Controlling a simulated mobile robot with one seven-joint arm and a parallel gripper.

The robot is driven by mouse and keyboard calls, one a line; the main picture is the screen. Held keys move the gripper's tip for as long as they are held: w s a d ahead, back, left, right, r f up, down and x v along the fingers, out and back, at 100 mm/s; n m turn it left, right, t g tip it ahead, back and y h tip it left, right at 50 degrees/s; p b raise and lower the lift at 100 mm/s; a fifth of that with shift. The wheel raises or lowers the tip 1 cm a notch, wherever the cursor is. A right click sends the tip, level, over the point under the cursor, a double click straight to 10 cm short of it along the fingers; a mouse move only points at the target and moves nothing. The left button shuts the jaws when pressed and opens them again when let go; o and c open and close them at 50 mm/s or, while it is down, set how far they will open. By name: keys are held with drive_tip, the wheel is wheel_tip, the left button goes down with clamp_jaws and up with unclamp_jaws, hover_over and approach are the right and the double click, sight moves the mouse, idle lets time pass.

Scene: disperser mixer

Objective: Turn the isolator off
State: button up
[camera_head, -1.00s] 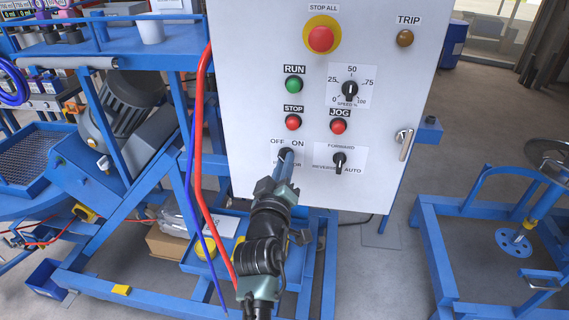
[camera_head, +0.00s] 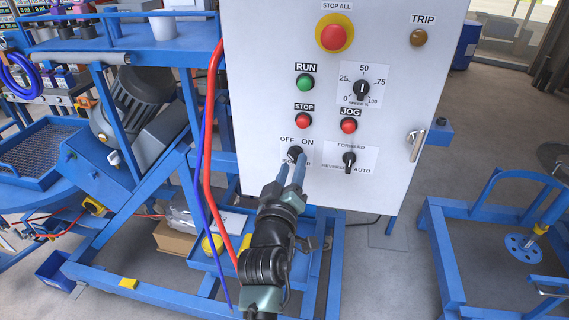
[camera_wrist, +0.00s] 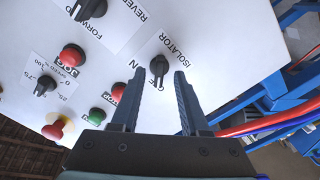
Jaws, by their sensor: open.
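The isolator knob (camera_head: 295,153) is a small black rotary switch low on the white control panel, under the labels OFF and ON. It also shows in the wrist view (camera_wrist: 159,66), beside the word ISOLATOR. I cannot tell for certain which label its pointer faces. My gripper (camera_head: 291,168) is open and empty, just below and in front of the knob. In the wrist view my gripper's blue fingers (camera_wrist: 158,79) stand apart, with the knob lined up in the gap, a little beyond the tips. No contact is visible.
The panel also carries a direction selector (camera_head: 349,159), a red stop button (camera_head: 303,120), a red jog button (camera_head: 348,125), a green run button (camera_head: 305,83) and a speed dial (camera_head: 362,89). A red hose (camera_head: 207,150) runs along its left edge. A metal handle (camera_head: 417,144) sits at right.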

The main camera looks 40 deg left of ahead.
drive_tip(key=b+v, duration=0.1)
drive_tip(key=v, duration=1)
drive_tip(key=shift+b, duration=0.35)
drive_tip(key=w+d+r+m+t+h, duration=0.25)
drive_tip(key=d+r, duration=0.45)
drive_tip(key=r, duration=0.4)
drive_tip(key=w+d+r+m+t+h, duration=0.1)
drive_tip(key=w+d+r+m+t, duration=0.25)
drive_tip(key=d+r, duration=0.5)
drive_tip(key=s+d+r+m+t+h, duration=0.3)
drive_tip(key=d+r, duration=0.3)
drive_tip(key=r, duration=0.4)
drive_tip(key=s+d+r+m+t+h, duration=0.3)
drive_tip(key=s+d+r+m, duration=0.2)
drive_tip(key=r, duration=0.6)
drive_tip(key=shift+s+d, duration=0.5)
drive_tip(key=shift+d, duration=0.6)
